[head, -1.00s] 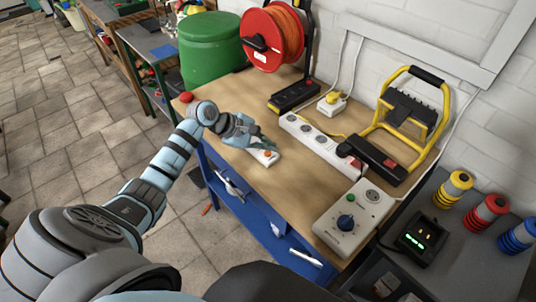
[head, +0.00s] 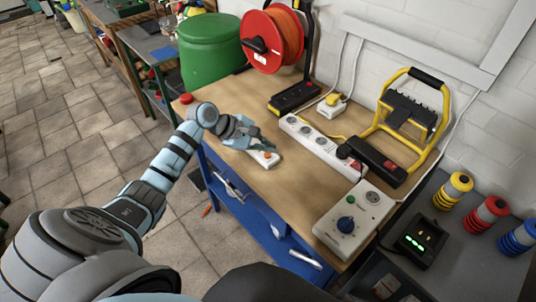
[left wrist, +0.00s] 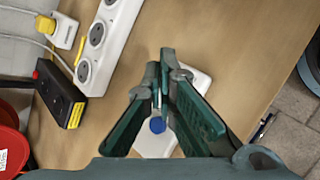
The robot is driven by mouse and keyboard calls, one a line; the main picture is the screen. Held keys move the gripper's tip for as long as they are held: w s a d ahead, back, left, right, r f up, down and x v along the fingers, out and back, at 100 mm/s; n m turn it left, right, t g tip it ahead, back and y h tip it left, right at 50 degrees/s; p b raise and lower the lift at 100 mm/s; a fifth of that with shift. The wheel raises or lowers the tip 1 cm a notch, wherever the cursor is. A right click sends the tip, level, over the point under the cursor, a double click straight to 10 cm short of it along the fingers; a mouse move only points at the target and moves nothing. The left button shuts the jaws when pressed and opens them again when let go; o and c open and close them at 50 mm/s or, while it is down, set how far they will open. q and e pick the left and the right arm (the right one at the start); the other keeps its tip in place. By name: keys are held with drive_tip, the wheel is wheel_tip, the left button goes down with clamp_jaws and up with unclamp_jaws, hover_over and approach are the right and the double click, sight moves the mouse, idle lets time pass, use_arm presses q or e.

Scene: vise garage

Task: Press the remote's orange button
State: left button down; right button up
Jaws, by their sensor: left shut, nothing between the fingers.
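The remote (head: 264,158) is a small white box lying on the wooden workbench, with an orange button on its top face (head: 267,155). In the left wrist view the white remote (left wrist: 201,79) lies behind my fingers, and a blue button (left wrist: 157,125) shows between them. The orange button is not visible there; the fingers hide part of the remote. My left gripper (head: 273,147) is shut and empty, with its fingertips over or close beside the remote. It also shows in the left wrist view (left wrist: 160,65). I cannot tell whether the tips touch it. My right gripper is not in view.
A white power strip (head: 310,137) lies right of the remote. A grey control box (head: 352,218) with a blue knob stands at the bench's near right. A yellow work lamp (head: 440,112), red cable reel (head: 272,38) and green bin (head: 210,48) stand behind. Bare bench lies around the remote.

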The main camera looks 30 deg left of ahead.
sight(268, 156)
use_arm(q)
drive_tip(key=shift+f, duration=0.1)
drive_tip(key=shift+f+p, duration=0.25)
drive_tip(key=shift+p, duration=0.1)
drive_tip(key=shift+f, duration=0.1)
drive_tip(key=shift+f, duration=0.45)
idle(0.6)
drive_tip(key=shift+r+p, duration=0.95)
drive_tip(key=shift+p, duration=0.35)
wheel_tip(268, 156, up, 5)
drive_tip(key=p, duration=0.6)
